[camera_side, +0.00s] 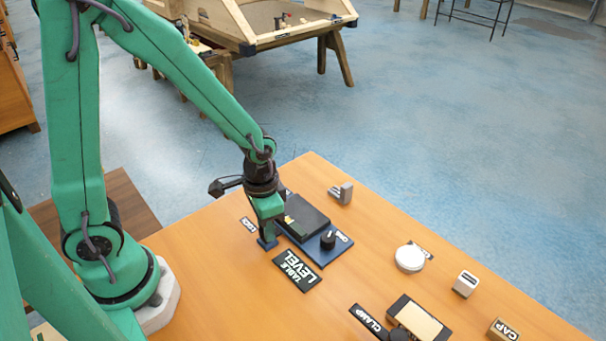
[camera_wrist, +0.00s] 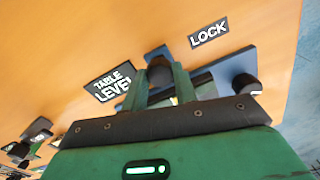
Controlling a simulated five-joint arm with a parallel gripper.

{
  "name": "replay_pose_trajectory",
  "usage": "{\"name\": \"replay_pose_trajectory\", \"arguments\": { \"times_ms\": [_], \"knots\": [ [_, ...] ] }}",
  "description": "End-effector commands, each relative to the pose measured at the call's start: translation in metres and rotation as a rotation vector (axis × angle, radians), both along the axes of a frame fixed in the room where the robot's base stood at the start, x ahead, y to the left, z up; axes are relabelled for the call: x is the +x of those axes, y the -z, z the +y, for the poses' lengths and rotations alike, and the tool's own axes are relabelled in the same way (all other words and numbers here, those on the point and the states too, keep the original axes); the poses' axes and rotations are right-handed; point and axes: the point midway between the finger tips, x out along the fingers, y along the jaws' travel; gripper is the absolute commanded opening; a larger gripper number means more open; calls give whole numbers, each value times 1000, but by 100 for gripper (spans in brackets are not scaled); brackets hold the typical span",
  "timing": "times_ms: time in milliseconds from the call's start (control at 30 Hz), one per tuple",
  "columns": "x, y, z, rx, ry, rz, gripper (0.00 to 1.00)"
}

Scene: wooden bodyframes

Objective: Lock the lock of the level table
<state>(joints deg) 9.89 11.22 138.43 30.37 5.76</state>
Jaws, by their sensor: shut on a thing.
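My gripper (camera_side: 268,228) points down at the level table's near left corner. In the wrist view, its green fingers close around a dark, rounded lock knob (camera_wrist: 159,70), with a blue part just beyond. The fingers hide part of the knob. The lock's setting cannot be told.
A grey block (camera_side: 341,193), a white round piece (camera_side: 410,258), a clamp (camera_side: 420,321) and a cap block (camera_side: 503,330) are farther off.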

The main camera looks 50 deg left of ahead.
Motion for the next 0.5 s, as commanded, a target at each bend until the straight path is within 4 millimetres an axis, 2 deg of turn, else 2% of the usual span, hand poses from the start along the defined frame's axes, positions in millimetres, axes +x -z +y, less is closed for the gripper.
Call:
{"name": "replay_pose_trajectory", "arguments": {
  "times_ms": [367,400,467,500],
  "knots": [
    [0,-1,0,0,5,0,5],
    [0,-1,0,0,5,0,36],
    [0,-1,0,0,5,0,48],
    [0,0,0,0,5,0,50]
  ]
}}
